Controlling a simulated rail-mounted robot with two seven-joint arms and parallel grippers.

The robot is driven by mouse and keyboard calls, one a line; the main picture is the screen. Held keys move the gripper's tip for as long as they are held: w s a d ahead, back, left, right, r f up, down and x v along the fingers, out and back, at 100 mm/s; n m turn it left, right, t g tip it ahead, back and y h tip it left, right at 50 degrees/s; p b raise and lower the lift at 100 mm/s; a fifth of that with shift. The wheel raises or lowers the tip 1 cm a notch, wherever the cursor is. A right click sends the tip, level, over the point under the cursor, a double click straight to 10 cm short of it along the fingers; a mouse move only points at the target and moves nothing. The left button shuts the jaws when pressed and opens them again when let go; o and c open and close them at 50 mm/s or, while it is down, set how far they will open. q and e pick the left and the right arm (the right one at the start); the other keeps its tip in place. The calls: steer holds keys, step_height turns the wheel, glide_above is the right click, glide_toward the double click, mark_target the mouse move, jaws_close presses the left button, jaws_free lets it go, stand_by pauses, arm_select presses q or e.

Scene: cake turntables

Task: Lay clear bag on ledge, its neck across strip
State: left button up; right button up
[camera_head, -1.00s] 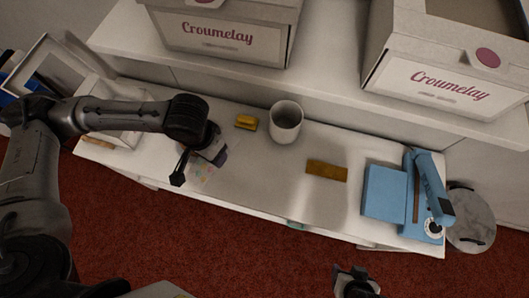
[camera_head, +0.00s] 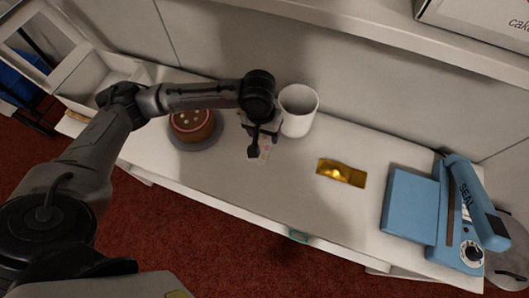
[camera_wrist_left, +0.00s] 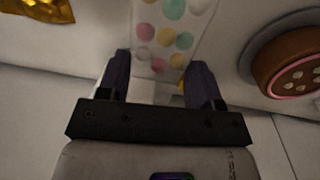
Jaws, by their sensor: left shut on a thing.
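My left gripper (camera_head: 262,145) is over the white counter, in front of the white cup. It is shut on the clear bag (camera_head: 265,152), which is mostly hidden by the gripper in the head view. In the left wrist view the clear bag (camera_wrist_left: 176,28) shows pastel dots and runs up from between the fingers (camera_wrist_left: 158,85). The blue sealer (camera_head: 463,225) stands at the right end of the counter, with a flat blue ledge (camera_head: 409,204) on its left side. A narrow brown strip (camera_head: 450,215) runs along the sealer beside the ledge. My right gripper is out of view.
A white cup (camera_head: 298,110) stands right behind my left gripper. A gold packet (camera_head: 341,173) lies between the cup and the ledge. A brown cake (camera_head: 192,124) sits on a grey turntable at the left. A shelf (camera_head: 400,30) with a box overhangs the back right.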

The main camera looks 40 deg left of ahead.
arm_select(q)
step_height(320, 180, down, 8)
steer(key=shift+f+b, duration=0.1)
steer(key=shift+b, duration=0.95)
steer(key=shift+f+b, duration=1)
steer(key=shift+f, duration=1.7)
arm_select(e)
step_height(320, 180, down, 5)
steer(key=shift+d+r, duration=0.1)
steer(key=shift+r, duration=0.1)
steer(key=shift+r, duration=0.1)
arm_select(q)
steer(key=o, duration=1.2)
steer(key=r+p, duration=0.1)
steer(key=r, duration=0.2)
steer(key=r+p, duration=0.1)
steer(key=r, duration=0.3)
steer(key=a+r+p, duration=0.1)
steer(key=r+p, duration=0.1)
steer(key=r, duration=0.1)
steer(key=shift+s+r, duration=0.15)
steer(key=shift+r, duration=0.95)
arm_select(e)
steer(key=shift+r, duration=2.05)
